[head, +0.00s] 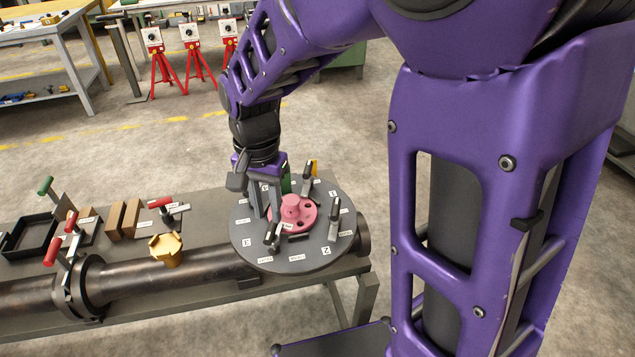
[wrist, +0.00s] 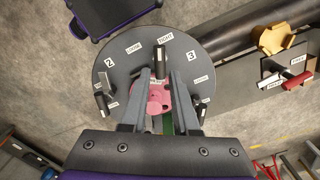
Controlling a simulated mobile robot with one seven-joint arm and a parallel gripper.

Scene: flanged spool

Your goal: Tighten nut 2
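A round dark grey disc (head: 240,222) carries several upright levers and white LOOSE and TIGHT labels. The numeral 2 (wrist: 109,64) lies left on the disc in the wrist view, the numeral 3 (wrist: 191,57) right. One lever (wrist: 160,60) stands between them by a TIGHT label; another (wrist: 103,100) stands at left near a LOOSE label. I cannot tell surely which is nut 2. A pink hub (head: 291,211) sits at the centre. My gripper (wrist: 160,72) is open, fingers apart over the hub, with the upper lever showing between the tips. I see no grip on it.
The disc ends a dark pipe (head: 205,262) along a grey bench. A yellow fitting (head: 166,249), a red-handled clamp (head: 76,245) and a black tray (head: 30,237) lie left. The floor beyond the bench is mostly clear, with red tripods (head: 164,74) farther back.

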